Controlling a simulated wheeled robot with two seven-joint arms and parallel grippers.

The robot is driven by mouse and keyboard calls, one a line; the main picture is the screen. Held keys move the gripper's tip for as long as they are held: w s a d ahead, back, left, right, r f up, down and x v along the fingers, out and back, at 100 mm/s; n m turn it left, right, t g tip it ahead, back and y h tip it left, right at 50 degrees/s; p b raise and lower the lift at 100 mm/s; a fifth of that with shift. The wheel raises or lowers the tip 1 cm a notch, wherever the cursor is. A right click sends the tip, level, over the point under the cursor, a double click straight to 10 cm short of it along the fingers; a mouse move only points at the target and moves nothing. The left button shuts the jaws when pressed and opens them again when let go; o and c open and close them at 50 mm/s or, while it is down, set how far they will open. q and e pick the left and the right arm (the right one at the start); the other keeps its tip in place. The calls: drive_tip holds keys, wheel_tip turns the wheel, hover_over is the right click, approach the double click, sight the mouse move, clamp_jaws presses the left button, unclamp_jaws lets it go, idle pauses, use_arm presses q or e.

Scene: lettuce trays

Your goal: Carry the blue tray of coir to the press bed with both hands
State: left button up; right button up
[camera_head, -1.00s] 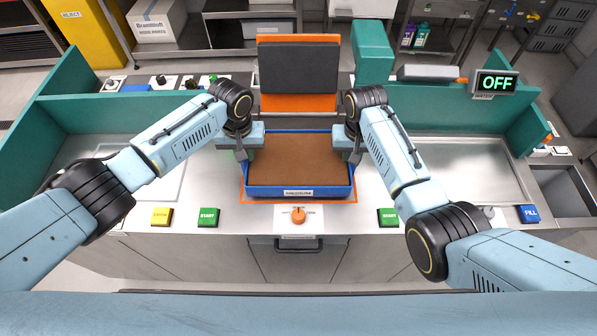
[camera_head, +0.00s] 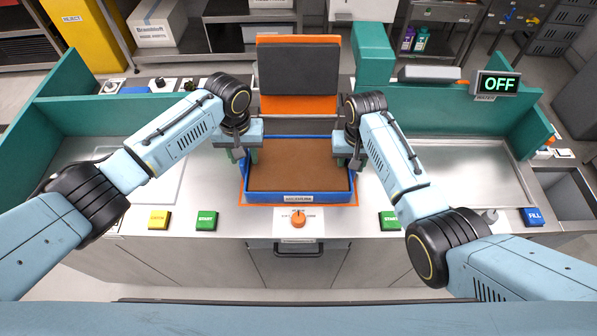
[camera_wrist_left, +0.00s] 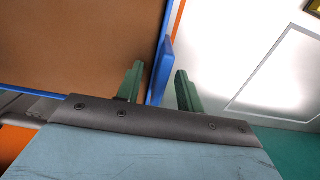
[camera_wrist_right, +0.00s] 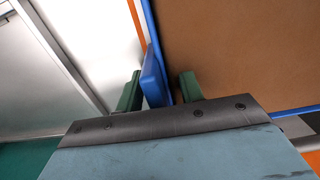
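The blue tray (camera_head: 299,197) is filled level with brown coir (camera_head: 298,165) and sits flat inside an orange outline (camera_head: 355,204) at the middle of the counter. My left gripper (camera_head: 241,157) is at the tray's left side. In the left wrist view its green fingers (camera_wrist_left: 160,88) stand apart, one on each side of a blue upright lug (camera_wrist_left: 162,72). My right gripper (camera_head: 351,161) is at the right side. In the right wrist view its fingers (camera_wrist_right: 159,90) straddle the other blue lug (camera_wrist_right: 154,78), with narrow gaps showing.
A dark padded panel with an orange frame (camera_head: 299,103) stands just behind the tray. Green START buttons (camera_head: 206,221), a yellow button (camera_head: 159,220) and an orange knob (camera_head: 298,219) line the front. A metal basin (camera_head: 455,160) lies right. Teal walls (camera_head: 440,108) bound the counter.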

use_arm(q)
wheel_tip(320, 180, up, 9)
drive_tip(key=shift+f, duration=0.1)
drive_tip(key=shift+r, duration=0.2)
use_arm(e)
drive_tip(key=shift+r, duration=0.15)
wheel_tip(320, 180, up, 12)
drive_tip(key=shift+f, duration=0.1)
use_arm(q)
drive_tip(key=shift+s, duration=0.1)
use_arm(e)
drive_tip(key=shift+s, duration=0.1)
idle(0.3)
